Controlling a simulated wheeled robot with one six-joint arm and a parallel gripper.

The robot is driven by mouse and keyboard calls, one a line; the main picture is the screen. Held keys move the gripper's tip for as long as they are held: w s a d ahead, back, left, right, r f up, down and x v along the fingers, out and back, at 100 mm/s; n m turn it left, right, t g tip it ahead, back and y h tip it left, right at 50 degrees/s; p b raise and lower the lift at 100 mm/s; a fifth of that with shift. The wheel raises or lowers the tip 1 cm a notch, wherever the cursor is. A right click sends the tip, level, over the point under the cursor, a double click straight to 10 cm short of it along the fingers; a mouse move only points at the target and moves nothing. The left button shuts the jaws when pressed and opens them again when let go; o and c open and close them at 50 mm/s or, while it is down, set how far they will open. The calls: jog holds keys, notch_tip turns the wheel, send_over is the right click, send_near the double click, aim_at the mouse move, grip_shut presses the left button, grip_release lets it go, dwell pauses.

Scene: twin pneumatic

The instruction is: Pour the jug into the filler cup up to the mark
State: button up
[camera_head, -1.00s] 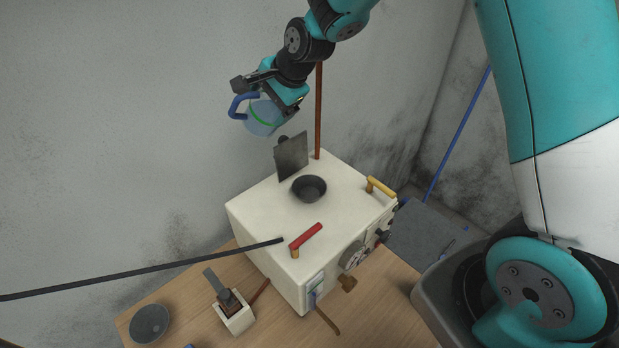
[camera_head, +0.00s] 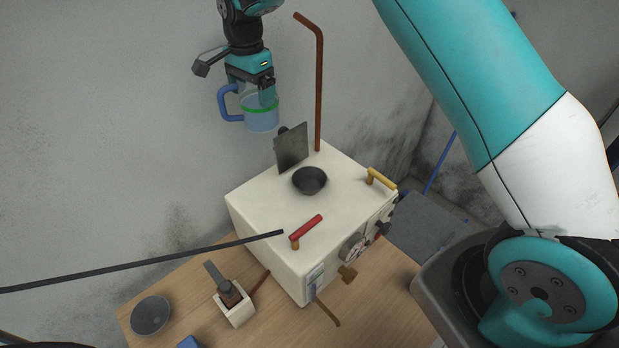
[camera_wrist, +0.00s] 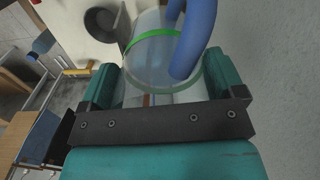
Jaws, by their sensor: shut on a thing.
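The jug (camera_head: 262,116) is clear and bluish, with a blue handle and a green band. My gripper (camera_head: 266,92) is shut on the jug and holds it roughly upright in the air, above and left of the white box's back edge. In the wrist view the jug (camera_wrist: 150,60) sits between the two teal fingers (camera_wrist: 163,88). The dark filler cup (camera_head: 310,180) is set in the box top, below and right of the jug; the wrist view shows it partly (camera_wrist: 100,28). A grey plate (camera_head: 291,148) stands upright behind the cup. The liquid levels and mark cannot be made out.
The white box (camera_head: 258,208) carries a red-handled lever (camera_head: 307,229) and a yellow-handled lever (camera_head: 381,179). A brown pipe (camera_head: 319,90) rises behind it. A black rod (camera_head: 140,266) crosses at left. A grey bowl (camera_head: 150,315) sits on the wooden table (camera_head: 375,310).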

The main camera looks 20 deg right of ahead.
notch_tip(320, 180, up, 6)
dwell(0.5)
